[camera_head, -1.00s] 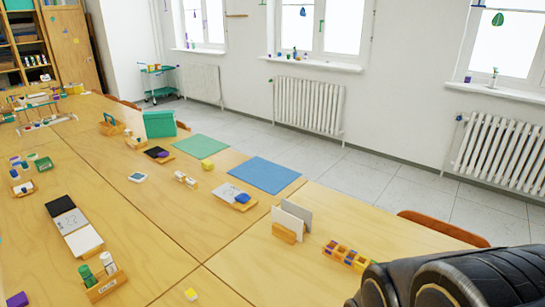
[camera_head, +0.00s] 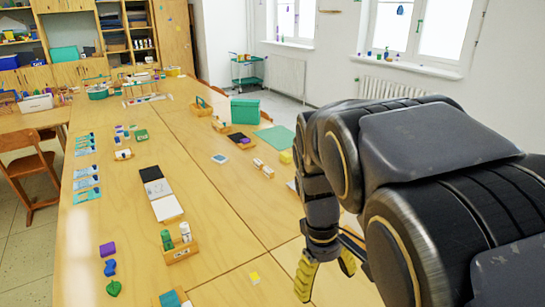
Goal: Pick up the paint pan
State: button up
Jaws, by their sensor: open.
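A small block with a yellow top (camera_head: 254,278) lies alone on the wooden table, near the bottom of the view. It looks like a paint pan, but it is too small to be sure. My gripper (camera_head: 327,272) has yellow fingers, spread apart and pointing down. It is over the table to the right of the small block, apart from it and empty. My arm hides the table's right part behind it.
A wooden holder with green and white bottles (camera_head: 179,247) stands left of the block. Black and white cards (camera_head: 167,208) lie beyond it. Purple, blue and green pieces (camera_head: 110,267) lie at the lower left. Bare tabletop (camera_head: 215,272) surrounds the block.

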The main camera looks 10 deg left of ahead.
jog(key=w+a+f+n, duration=0.2)
jog(key=a+f+n, duration=0.1)
jog(key=a, duration=0.4)
jog(key=w+a+f+n+t, duration=0.1)
jog(key=w+a+f+n, duration=0.15)
jog(key=a, duration=0.45)
jog(key=w+a+f+n, duration=0.2)
jog(key=a+f+n, duration=0.15)
jog(key=a, duration=0.35)
jog(key=s+a+f+n, duration=0.2)
jog(key=s+a+f, duration=0.1)
jog(key=a, duration=0.3)
jog(key=s+a+f+n+y, duration=0.1)
jog(key=s+a+f+n, duration=0.2)
jog(key=a+f, duration=0.3)
jog(key=s+a+f+n+y, duration=0.1)
jog(key=s+a+f, duration=0.3)
jog(key=a, duration=0.4)
jog(key=shift+s+a+f+n, duration=0.1)
jog(key=shift+s+f+n, duration=0.3)
jog(key=shift+s+n, duration=0.45)
jog(key=shift+a+f, duration=0.1)
jog(key=shift+f, duration=1.1)
jog(key=f, duration=0.3)
jog(key=d+f, duration=0.1)
jog(key=f, duration=0.1)
jog(key=shift+f, duration=0.2)
jog(key=c, duration=1)
